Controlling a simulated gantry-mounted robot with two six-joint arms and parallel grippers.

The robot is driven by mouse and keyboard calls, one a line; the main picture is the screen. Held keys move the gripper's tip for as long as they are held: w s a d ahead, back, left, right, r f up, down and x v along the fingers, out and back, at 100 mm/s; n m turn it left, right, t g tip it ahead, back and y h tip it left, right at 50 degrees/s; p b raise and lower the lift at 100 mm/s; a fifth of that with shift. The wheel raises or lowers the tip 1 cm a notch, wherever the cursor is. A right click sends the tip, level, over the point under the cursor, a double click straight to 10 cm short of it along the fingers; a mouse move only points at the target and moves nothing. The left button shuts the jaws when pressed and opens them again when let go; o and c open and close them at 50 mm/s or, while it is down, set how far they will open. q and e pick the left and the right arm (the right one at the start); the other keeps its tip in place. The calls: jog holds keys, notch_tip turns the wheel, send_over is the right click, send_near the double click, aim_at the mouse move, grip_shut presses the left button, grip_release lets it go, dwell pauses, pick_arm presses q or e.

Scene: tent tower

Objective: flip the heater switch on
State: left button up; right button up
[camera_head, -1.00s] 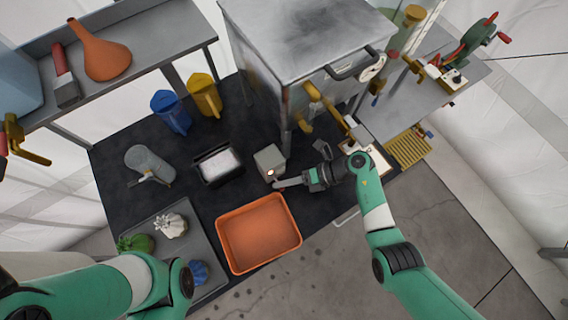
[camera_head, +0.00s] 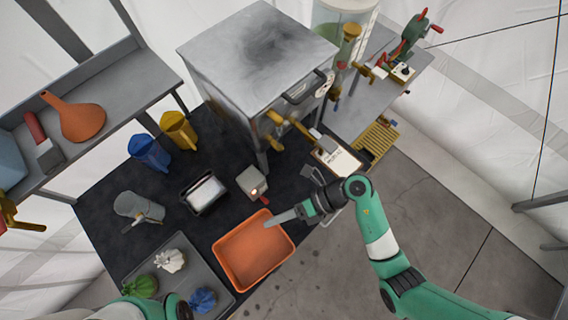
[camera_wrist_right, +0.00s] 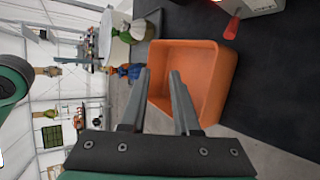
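A small grey box (camera_head: 252,181) with a glowing light on its front stands on the black worktop. A red lever (camera_head: 264,200) sticks out at its lower front and appears to be the switch. My right gripper (camera_head: 272,222) is near the orange tray's right rim, apart from the box. In the wrist view its fingers (camera_wrist_right: 160,73) are spread with nothing between them. My left gripper is out of view.
The orange tray (camera_head: 218,256) lies in front of the box. A black-framed container (camera_head: 187,205) stands left of it. The large metal tank (camera_head: 215,75) with brass taps stands behind. Blue (camera_head: 150,152) and yellow (camera_head: 180,130) jugs stand at the back left.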

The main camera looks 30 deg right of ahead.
jog(key=s, duration=0.1)
jog(key=s+r, duration=0.1)
jog(key=s, duration=0.1)
jog(key=s+a+r, duration=0.1)
jog(key=s, duration=0.1)
jog(key=shift+s+r+p, duration=0.15)
jog(key=shift+s+p, duration=0.05)
jog(key=shift+p, duration=0.2)
